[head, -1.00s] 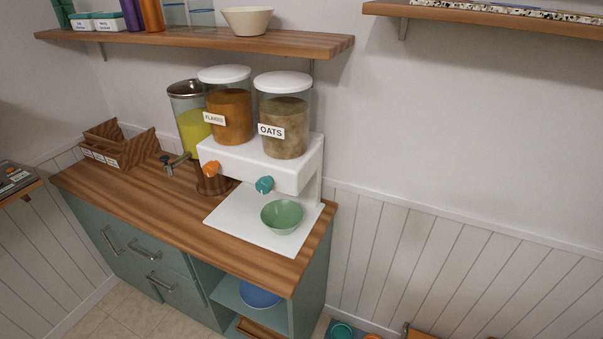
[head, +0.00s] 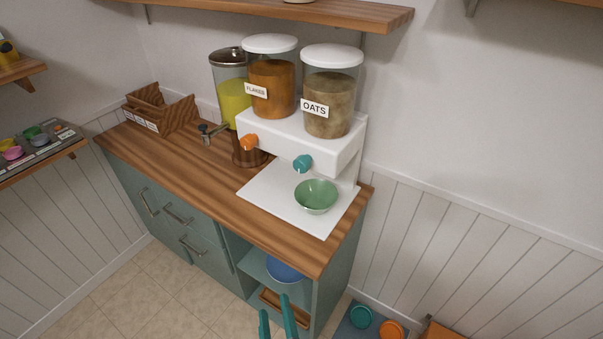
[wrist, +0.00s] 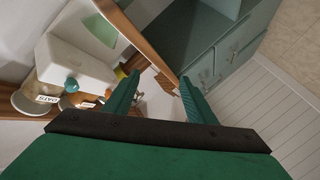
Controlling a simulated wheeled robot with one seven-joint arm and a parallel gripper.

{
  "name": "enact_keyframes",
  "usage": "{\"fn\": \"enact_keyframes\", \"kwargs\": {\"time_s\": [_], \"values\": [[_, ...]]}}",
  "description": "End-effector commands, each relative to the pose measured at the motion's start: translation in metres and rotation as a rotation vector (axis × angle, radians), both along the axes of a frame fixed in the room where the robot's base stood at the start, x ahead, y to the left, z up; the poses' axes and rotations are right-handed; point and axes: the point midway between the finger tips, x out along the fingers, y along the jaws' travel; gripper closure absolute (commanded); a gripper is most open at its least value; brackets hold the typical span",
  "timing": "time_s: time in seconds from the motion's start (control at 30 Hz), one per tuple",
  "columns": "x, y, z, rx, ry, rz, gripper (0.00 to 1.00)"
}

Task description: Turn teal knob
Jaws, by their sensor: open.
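The teal knob (head: 302,163) is on the front of the white cereal dispenser (head: 335,152), below the container labelled OATS (head: 327,92). A green bowl (head: 316,196) sits on the dispenser's white base below the knob. My gripper (head: 275,305) is open and empty at the bottom of the head view, in front of the cabinet and well apart from the knob. In the wrist view, the scene is turned around; the teal knob (wrist: 71,86) shows left of my open fingers (wrist: 160,77).
An orange knob (head: 249,142) is left of the teal one, under the flakes container (head: 272,82). A yellow-filled jar with a tap (head: 233,97) and a wooden box (head: 160,110) stand further left. A shelf (head: 300,12) hangs above. The wooden counter edge (head: 225,219) lies before the dispenser.

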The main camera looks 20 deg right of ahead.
Motion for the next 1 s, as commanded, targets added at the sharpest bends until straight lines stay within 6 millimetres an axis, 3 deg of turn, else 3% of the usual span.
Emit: {"fn": "enact_keyframes", "kwargs": {"time_s": [0.03,0.2,0.5,0.8,1.0], "values": [[0.020,-0.002,0.012,-0.035,-0.020,-0.017,0.49],[0.073,-0.016,0.048,-0.144,-0.058,-0.115,0.49],[0.140,-0.041,0.132,-0.241,-0.118,-0.358,0.49],[0.165,-0.058,0.214,-0.209,-0.133,-0.628,0.49],[0.164,-0.062,0.242,-0.165,-0.116,-0.742,0.49]]}}
